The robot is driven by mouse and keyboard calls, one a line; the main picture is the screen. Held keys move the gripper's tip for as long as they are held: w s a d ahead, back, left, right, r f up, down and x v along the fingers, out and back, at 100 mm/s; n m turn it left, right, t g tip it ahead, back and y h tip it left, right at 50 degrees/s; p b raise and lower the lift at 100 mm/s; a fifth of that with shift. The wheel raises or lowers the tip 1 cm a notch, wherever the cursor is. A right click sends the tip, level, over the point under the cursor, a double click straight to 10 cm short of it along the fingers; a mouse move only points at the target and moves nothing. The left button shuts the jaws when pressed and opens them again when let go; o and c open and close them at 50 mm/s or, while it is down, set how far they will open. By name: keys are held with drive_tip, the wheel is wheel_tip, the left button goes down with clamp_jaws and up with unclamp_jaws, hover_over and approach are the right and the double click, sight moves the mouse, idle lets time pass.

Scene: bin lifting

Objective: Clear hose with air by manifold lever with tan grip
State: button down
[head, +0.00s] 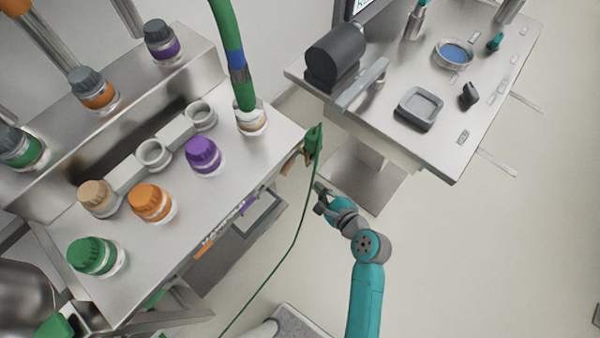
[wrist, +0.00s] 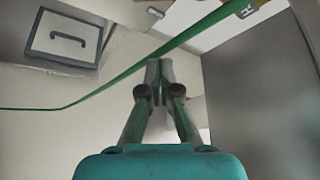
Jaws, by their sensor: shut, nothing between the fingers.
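A tan lever grip (head: 291,163) sticks out at the right end of the manifold's (head: 205,258) front edge, partly behind a green fitting (head: 314,140). A thick green hose (head: 229,38) with a blue band runs down into a port (head: 251,121) on the manifold top. My gripper (head: 318,194) is in front of that right end, below the green fitting and apart from the grip. In the wrist view my gripper's fingertips (wrist: 153,66) are together and empty. A thin green line (wrist: 112,82) crosses beyond them. I cannot make out the tan grip there.
Purple (head: 203,154), orange (head: 151,202) and green (head: 93,256) caps stand on the manifold bench. A second table (head: 450,150) with a grey tray (head: 419,108) is at upper right. The thin green line hangs left of my arm.

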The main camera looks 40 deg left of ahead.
sight(287, 167)
drive_tip(key=w+a, duration=0.1)
drive_tip(key=a, duration=0.8)
drive_tip(key=shift+w+a+f, duration=0.15)
drive_tip(key=shift+w+f, duration=0.05)
drive_tip(key=shift+f, duration=0.25)
drive_tip(key=shift+s+r+m+g, duration=0.2)
drive_tip(key=shift+r+m+g, duration=0.1)
drive_tip(key=shift+m+g, duration=0.1)
idle(0.6)
drive_tip(key=r+m+g, duration=0.1)
drive_tip(key=s+r+m+g, duration=0.1)
drive_tip(key=g, duration=0.1)
drive_tip(key=shift+s+a+m, duration=0.1)
drive_tip(key=shift+s+m, duration=0.05)
drive_tip(key=shift+m, duration=0.25)
drive_tip(key=shift+s+r, duration=0.1)
drive_tip(key=shift+r, duration=0.25)
idle(0.4)
